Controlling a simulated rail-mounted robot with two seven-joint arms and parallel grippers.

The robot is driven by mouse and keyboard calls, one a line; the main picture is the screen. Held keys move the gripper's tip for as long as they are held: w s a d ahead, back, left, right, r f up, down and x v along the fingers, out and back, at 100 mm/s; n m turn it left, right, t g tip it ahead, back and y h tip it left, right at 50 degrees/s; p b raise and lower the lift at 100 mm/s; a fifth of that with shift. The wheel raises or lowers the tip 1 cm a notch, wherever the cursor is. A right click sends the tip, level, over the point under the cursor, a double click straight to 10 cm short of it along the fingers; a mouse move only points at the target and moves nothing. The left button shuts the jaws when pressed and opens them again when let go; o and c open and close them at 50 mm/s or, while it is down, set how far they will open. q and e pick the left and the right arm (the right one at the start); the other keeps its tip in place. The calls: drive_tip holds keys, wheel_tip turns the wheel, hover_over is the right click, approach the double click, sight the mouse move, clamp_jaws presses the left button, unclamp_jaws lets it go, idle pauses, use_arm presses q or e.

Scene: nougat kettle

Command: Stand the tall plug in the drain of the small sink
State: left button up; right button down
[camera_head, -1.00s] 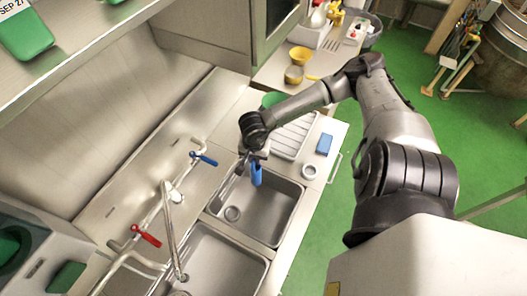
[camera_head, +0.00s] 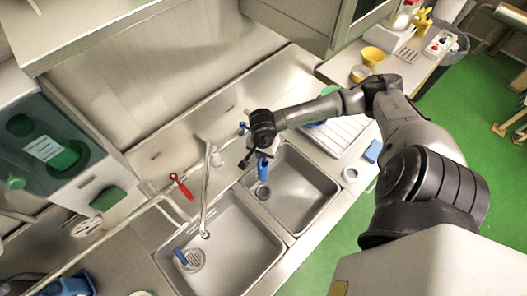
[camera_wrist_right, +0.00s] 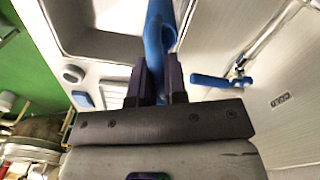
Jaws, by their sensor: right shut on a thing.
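The tall blue plug (camera_head: 263,168) hangs from my right gripper (camera_head: 257,153), which is shut on it. The small sink (camera_head: 310,192) is below, and its round dark drain (camera_head: 262,192) shows just beneath the plug's lower end in the head view. The plug looks roughly upright and apart from the drain; its exact height cannot be told. In the right wrist view, the blue plug (camera_wrist_right: 154,40) sits between the two dark fingers of the right gripper (camera_wrist_right: 158,84), and the drain is not seen there. My left gripper is not in view.
The larger sink (camera_head: 240,240) is alongside, with a strainer (camera_head: 194,262) and a blue item in it. A tall faucet (camera_head: 207,185) and a red lever (camera_head: 180,186) stand near.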

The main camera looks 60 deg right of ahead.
drive_tip(key=shift+f+b, duration=0.6)
drive_tip(key=shift+f, duration=0.65)
drive_tip(key=shift+f+b, duration=1.3)
drive_tip(key=shift+f, duration=0.95)
drive_tip(key=shift+f+b, duration=1.55)
drive_tip(key=shift+f, duration=0.95)
drive_tip(key=shift+f+b, duration=0.85)
drive_tip(key=shift+f, duration=0.55)
wheel_tip(320, 180, down, 3)
drive_tip(key=b, duration=0.2)
drive_tip(key=shift+r+b, duration=0.2)
drive_tip(key=shift+b, duration=0.1)
drive_tip(key=shift+f+b, duration=0.5)
drive_tip(key=shift+f, duration=0.05)
drive_tip(key=shift+f, duration=0.2)
